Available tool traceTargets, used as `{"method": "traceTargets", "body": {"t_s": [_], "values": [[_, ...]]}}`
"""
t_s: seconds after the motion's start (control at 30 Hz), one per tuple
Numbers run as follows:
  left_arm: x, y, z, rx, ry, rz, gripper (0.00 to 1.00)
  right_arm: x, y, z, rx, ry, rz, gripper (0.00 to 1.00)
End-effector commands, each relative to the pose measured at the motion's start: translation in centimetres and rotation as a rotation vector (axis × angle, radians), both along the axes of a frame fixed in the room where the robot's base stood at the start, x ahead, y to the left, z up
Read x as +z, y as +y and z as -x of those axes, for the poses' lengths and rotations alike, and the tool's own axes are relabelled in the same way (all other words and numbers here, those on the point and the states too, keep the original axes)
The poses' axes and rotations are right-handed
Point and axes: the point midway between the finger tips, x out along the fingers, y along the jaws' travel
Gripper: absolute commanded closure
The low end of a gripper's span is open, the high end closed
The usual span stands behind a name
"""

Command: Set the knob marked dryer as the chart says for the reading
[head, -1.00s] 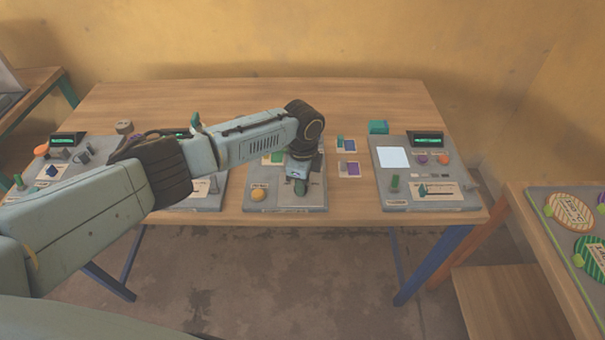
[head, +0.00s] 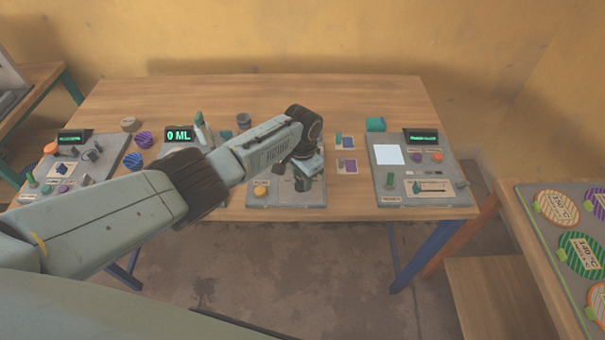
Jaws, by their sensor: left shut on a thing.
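A grey panel (head: 285,201) stands at the front middle of the table, with a yellow-orange button (head: 261,190) on its left. My left gripper (head: 303,179) points down over this panel's right part. It is shut on a dark green knob (head: 302,186), which is partly covered by the jaws. The lettering on the panel is too small to read, so I cannot tell whether this is the dryer knob. A display (head: 178,135) on the panel to the left reads "0 ML". Small cards (head: 346,164) lie right of the middle panel; their content is unreadable. My right gripper is not in view.
A right panel (head: 391,187) carries a white square, a display and a slider. A left panel (head: 72,165) carries several knobs. Striped discs (head: 556,206) lie on the right side table.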

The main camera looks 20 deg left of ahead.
Motion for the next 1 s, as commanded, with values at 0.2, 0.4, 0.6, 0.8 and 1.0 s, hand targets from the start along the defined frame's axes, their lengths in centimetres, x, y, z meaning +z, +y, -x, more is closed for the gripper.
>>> {"method": "traceTargets", "body": {"t_s": [0.2,0.4,0.6,0.8,1.0], "values": [[0.16,0.07,-0.05,0.156,0.001,-0.001,0.90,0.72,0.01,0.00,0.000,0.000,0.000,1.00],[0.13,0.14,-0.11,0.251,-0.001,-0.001,0.90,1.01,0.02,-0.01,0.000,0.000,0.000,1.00],[0.10,0.19,-0.13,0.300,-0.001,-0.001,0.90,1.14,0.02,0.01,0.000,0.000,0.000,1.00],[0.10,0.20,-0.16,0.316,-0.002,-0.002,0.90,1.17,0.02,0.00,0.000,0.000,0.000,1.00],[0.11,0.18,-0.18,0.316,-0.002,0.000,0.90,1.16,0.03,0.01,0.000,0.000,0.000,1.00]]}}
